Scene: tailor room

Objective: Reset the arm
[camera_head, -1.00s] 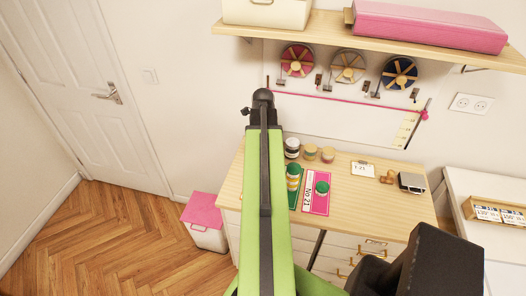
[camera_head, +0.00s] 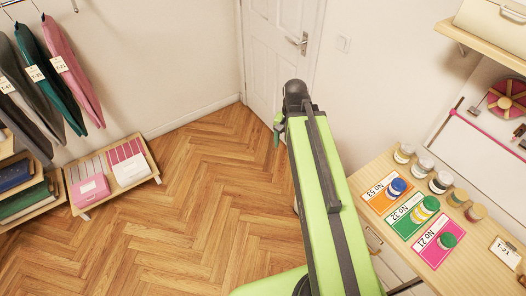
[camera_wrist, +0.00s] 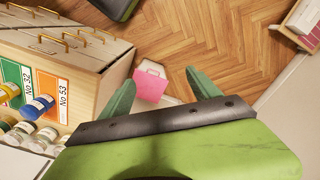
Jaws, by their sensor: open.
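My green arm (camera_head: 326,190) reaches up and forward through the middle of the head view, with its dark joint in front of the white door. A small green part of my gripper shows beside that joint; the rest is hidden. In the wrist view my gripper (camera_wrist: 160,77) is open, its two green fingers apart with nothing held between them. A pink-topped box (camera_wrist: 151,87) on the floor shows beyond the gap between the fingers.
A wooden table (camera_head: 375,172) with orange, green and pink cards and several jars is at the right. Hanging garments (camera_head: 75,70) and a low rack with boxes (camera_head: 128,165) are at the left. Herringbone floor between is clear.

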